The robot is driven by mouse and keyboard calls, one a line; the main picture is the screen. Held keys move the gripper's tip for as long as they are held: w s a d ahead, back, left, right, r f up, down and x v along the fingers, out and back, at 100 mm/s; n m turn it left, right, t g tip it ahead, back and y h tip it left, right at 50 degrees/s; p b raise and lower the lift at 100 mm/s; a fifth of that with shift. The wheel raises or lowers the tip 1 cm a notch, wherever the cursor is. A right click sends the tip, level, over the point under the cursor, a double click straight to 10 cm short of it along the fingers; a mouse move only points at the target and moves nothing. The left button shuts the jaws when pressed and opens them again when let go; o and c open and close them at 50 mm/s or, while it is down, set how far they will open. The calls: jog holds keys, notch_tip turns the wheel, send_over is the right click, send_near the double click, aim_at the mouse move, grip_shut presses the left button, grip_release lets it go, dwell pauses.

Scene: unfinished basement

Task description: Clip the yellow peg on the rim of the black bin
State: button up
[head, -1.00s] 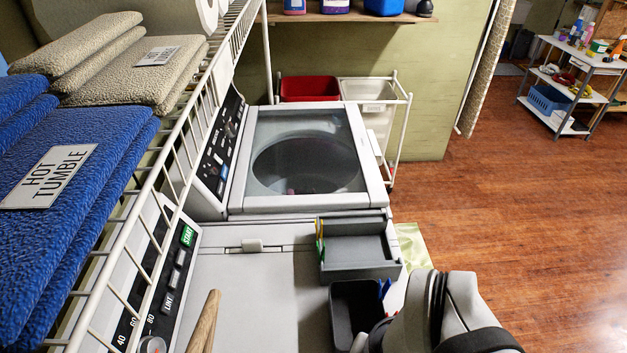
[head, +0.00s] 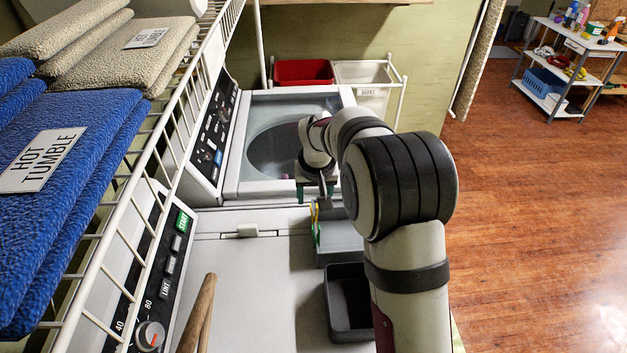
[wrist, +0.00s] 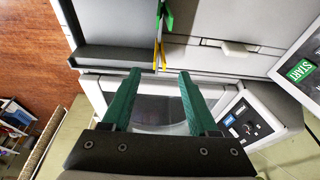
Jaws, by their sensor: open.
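The yellow peg (head: 317,209) stands at the left wall of the grey tray (head: 341,238), close beside a green peg (head: 317,234). In the wrist view the yellow peg (wrist: 157,52) hangs just ahead of the gap between my fingertips, with the green peg (wrist: 167,18) behind it. My gripper (wrist: 159,80) has green fingers spread apart with nothing between them. In the head view my gripper (head: 315,190) is at the far end of the tray, near the washer's front edge. The black bin (head: 350,336) is on the near side of the tray; my arm covers its right side.
A washer with a glass lid (head: 232,150) lies beyond the tray. A white wire shelf (head: 160,150) with folded towels runs along the left.

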aim_at(313, 219)
jog(key=shift+x, duration=3.35)
grip_shut()
jog(key=shift+d+r, duration=0.15)
dwell(0.9)
dwell(0.6)
jog(key=shift+r, duration=2.55)
jog(key=shift+s, duration=0.1)
